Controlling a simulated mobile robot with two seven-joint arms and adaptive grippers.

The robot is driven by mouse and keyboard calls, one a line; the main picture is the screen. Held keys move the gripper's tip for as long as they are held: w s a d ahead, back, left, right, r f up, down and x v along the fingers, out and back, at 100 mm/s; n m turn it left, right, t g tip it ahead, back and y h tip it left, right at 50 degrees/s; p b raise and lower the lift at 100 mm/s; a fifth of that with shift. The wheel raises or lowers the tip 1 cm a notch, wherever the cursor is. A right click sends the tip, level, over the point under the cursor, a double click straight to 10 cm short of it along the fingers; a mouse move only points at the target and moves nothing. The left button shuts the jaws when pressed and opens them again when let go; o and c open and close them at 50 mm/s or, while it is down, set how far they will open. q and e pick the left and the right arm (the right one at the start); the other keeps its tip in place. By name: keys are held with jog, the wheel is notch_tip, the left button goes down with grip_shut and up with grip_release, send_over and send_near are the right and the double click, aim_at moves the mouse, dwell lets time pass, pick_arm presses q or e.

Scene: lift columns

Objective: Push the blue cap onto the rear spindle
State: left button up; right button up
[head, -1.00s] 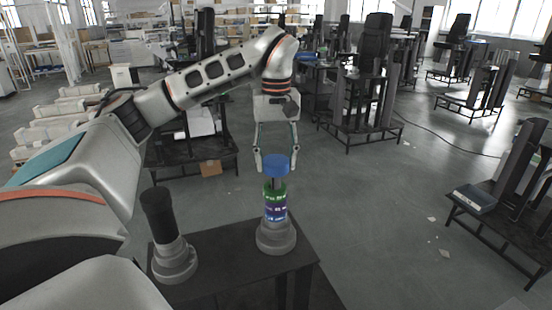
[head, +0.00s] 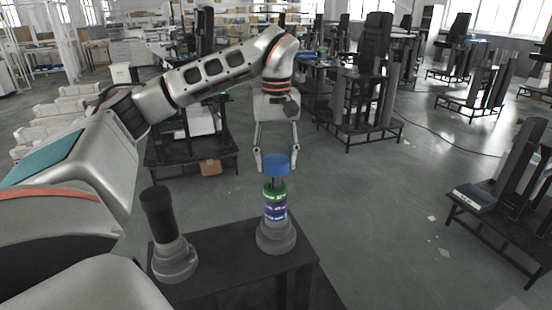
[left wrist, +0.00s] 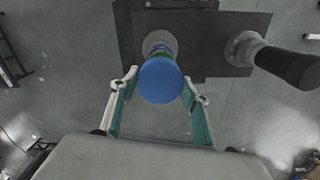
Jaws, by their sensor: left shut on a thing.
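The blue cap (head: 276,168) is between the fingertips of my left gripper (head: 276,161), which is shut on it. The cap sits over the top of a spindle (head: 276,236) with a grey stepped base and green and purple bands. A short dark stretch shows between the cap and the green band. In the left wrist view, the round blue cap (left wrist: 160,80) lies between the two fingertips and hides most of the spindle. I cannot tell how far the cap is on. My right gripper is not in view.
A second post (head: 158,214) with a black top and grey base stands on the same dark table (head: 222,262), nearer and to the left. Other dark stands (head: 362,100) are farther back. Open floor lies right of the table.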

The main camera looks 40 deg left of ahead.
pick_arm(q)
jog(key=shift+f, duration=0.25)
jog(key=shift+f, duration=0.35)
jog(key=shift+f, duration=0.8)
jog(key=o, duration=1.2)
jog(key=shift+r, duration=0.1)
